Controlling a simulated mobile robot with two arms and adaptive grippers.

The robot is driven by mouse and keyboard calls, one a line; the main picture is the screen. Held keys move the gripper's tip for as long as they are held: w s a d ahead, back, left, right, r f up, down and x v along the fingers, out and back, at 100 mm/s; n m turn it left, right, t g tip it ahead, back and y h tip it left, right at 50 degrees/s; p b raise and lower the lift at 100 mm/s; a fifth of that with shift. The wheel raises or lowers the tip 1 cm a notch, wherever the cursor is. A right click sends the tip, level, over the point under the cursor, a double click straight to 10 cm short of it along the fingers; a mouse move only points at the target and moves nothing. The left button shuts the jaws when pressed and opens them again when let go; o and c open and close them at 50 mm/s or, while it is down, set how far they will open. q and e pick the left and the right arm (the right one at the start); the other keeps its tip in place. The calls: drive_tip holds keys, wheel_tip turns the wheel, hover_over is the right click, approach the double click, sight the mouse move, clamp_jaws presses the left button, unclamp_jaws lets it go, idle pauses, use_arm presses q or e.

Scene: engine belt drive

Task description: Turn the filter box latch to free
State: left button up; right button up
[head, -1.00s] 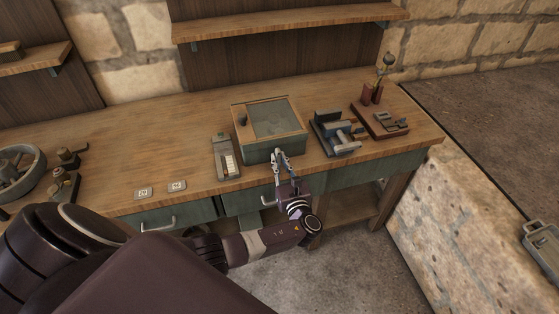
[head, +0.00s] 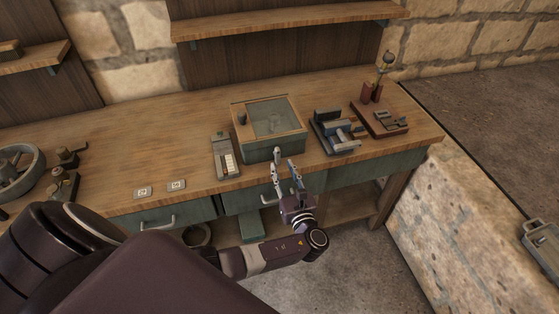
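The filter box (head: 262,151) is a green box with a wood-framed glass lid, standing near the front edge of the bench. A small grey upright piece, seemingly the latch (head: 277,153), shows at the middle of its front face; its exact turn is too small to tell. My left gripper (head: 284,165) is in front of the box, just below and to the right of this piece. Its two fingers are spread, with nothing between them. They appear apart from the box, though the gap to the latch is hard to judge. My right gripper is not in view.
A grey tray with pale pieces (head: 224,157) stands close left of the box. A blue-grey vise-like fixture (head: 332,132) and a red-brown stand (head: 381,119) are to the right.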

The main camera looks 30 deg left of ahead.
use_arm(q)
drive_tip(key=v, duration=0.7)
drive_tip(key=shift+a, duration=0.1)
drive_tip(key=s+a+f+n+g+h+b, duration=0.15)
drive_tip(key=s+f, duration=0.35)
drive_tip(key=f, duration=0.5)
drive_tip(key=s+f+n+g+h, duration=0.25)
drive_tip(key=s+f, duration=0.25)
drive_tip(key=f, duration=0.6)
drive_tip(key=s+f+n+g+h+b, duration=0.1)
drive_tip(key=s+f+n+g+h, duration=0.15)
drive_tip(key=s+f, duration=0.55)
drive_tip(key=s+d+f+n+g+h+b, duration=0.2)
drive_tip(key=s+f+n, duration=0.6)
drive_tip(key=s, duration=0.5)
drive_tip(key=s+d+f+n+g+h+b, duration=0.2)
drive_tip(key=s+d+f+n+h, duration=0.2)
drive_tip(key=s+f+n, duration=0.5)
drive_tip(key=s+f+h, duration=0.1)
drive_tip(key=s+f, duration=0.1)
drive_tip(key=s, duration=0.2)
drive_tip(key=shift+s+d+f, duration=0.25)
drive_tip(key=shift+s+f, duration=0.05)
drive_tip(key=shift+f, duration=0.1)
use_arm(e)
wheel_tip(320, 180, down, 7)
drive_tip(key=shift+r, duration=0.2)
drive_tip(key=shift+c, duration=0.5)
